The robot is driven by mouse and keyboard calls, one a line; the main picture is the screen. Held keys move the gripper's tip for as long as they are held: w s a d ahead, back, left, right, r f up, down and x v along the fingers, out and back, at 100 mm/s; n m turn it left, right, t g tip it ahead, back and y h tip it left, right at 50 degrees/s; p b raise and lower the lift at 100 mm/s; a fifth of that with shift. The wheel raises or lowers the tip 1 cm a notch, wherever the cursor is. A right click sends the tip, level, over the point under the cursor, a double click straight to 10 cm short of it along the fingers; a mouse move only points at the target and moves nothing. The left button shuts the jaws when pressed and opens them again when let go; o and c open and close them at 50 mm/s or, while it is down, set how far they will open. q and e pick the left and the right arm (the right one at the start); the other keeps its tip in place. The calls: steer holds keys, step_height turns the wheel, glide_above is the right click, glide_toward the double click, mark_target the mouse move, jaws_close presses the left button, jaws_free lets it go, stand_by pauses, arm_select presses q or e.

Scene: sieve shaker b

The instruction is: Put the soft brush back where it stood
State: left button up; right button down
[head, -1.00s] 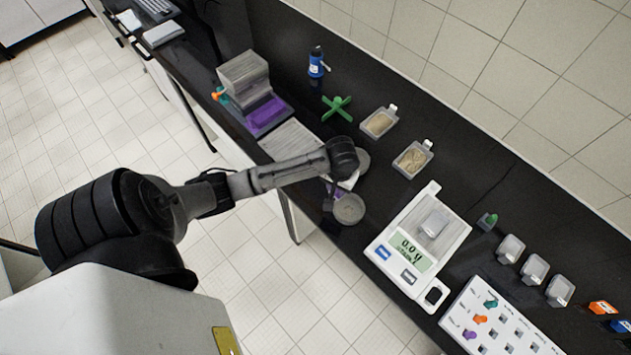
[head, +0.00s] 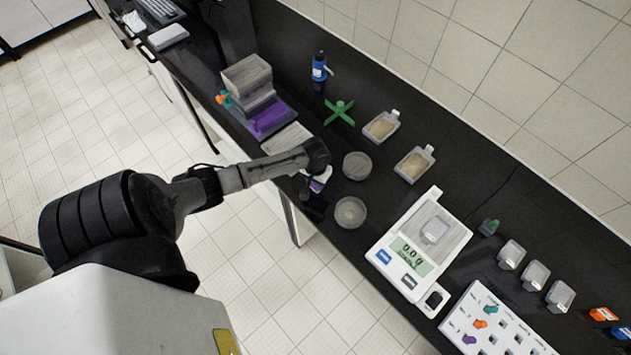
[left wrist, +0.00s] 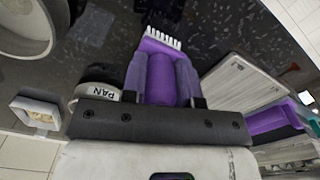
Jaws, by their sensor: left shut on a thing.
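The soft brush is purple with a row of white bristles. In the left wrist view the brush (left wrist: 158,47) sits between the fingers of my left gripper (left wrist: 160,78), its bristles pointing away from the palm over the dark bench. My left gripper is shut on it. In the head view the left gripper (head: 313,192) is at the front edge of the bench, left of two round grey pans or sieves. Where the brush stood is not clear. My right gripper is out of view.
Round grey dishes (head: 357,166) and (head: 351,212) stand right of the gripper. A pale ridged plate (head: 286,139) and a purple-based stack (head: 247,80) lie to the left. A white balance (head: 418,250) is further right. A PAN-labelled piece (left wrist: 103,82) is close beside the fingers.

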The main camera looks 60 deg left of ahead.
arm_select(q)
steer(key=shift+f, duration=0.6)
steer(key=shift+f, duration=0.1)
steer(key=o, duration=0.9)
